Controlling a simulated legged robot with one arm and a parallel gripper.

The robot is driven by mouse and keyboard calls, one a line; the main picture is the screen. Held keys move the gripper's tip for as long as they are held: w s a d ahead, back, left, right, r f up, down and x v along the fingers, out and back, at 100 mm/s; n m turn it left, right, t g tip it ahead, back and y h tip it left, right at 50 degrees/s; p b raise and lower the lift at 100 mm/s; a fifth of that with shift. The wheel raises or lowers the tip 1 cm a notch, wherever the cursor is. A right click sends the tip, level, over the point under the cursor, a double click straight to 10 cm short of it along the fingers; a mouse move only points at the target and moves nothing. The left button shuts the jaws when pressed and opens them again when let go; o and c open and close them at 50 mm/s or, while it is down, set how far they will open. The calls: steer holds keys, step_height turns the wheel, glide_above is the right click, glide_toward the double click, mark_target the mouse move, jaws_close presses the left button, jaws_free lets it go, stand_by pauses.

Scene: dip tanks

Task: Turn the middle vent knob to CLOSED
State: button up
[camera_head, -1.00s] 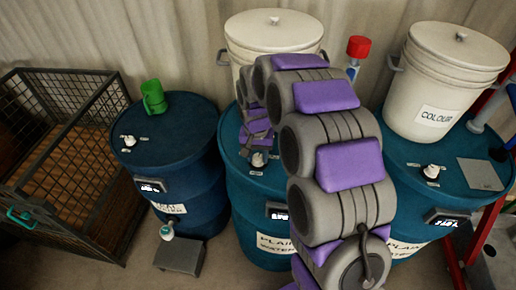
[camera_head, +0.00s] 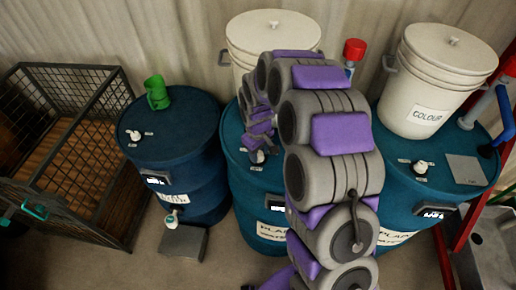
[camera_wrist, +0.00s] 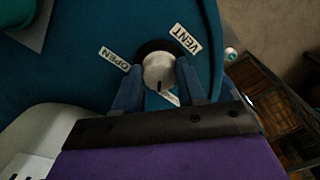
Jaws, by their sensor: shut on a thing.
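The middle vent knob (camera_wrist: 159,72) is white and round with a dark ring round its base, on the blue top of the middle drum (camera_wrist: 75,62). My gripper (camera_wrist: 160,80) is shut on it, one blue finger at each side. A VENT label (camera_wrist: 185,39) and an OPEN label (camera_wrist: 114,60) lie near the knob. Another label is mostly hidden behind the knob and a finger. In the head view the knob (camera_head: 257,157) shows small below my gripper (camera_head: 260,146), and my arm covers much of the middle drum (camera_head: 240,185).
A left drum (camera_head: 175,140) with its own knob (camera_head: 133,135) and a green mug (camera_head: 156,92) stands beside it. A right drum (camera_head: 400,200) has another knob (camera_head: 421,167) and a white COLOUR bucket (camera_head: 435,80). A second white bucket (camera_head: 262,35) stands behind my arm. A wire crate (camera_head: 75,75) is far left.

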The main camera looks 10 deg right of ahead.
steer(key=shift+s+n+p, duration=0.1)
steer(key=shift+n+p, duration=0.25)
steer(key=shift+n, duration=0.45)
steer(key=o, duration=1.1)
steer(key=shift+c, duration=0.2)
step_height(320, 180, up, 17)
steer(key=p, duration=0.1)
steer(key=shift+a+r, duration=0.15)
steer(key=shift+a, duration=0.1)
steer(key=shift+s, duration=0.15)
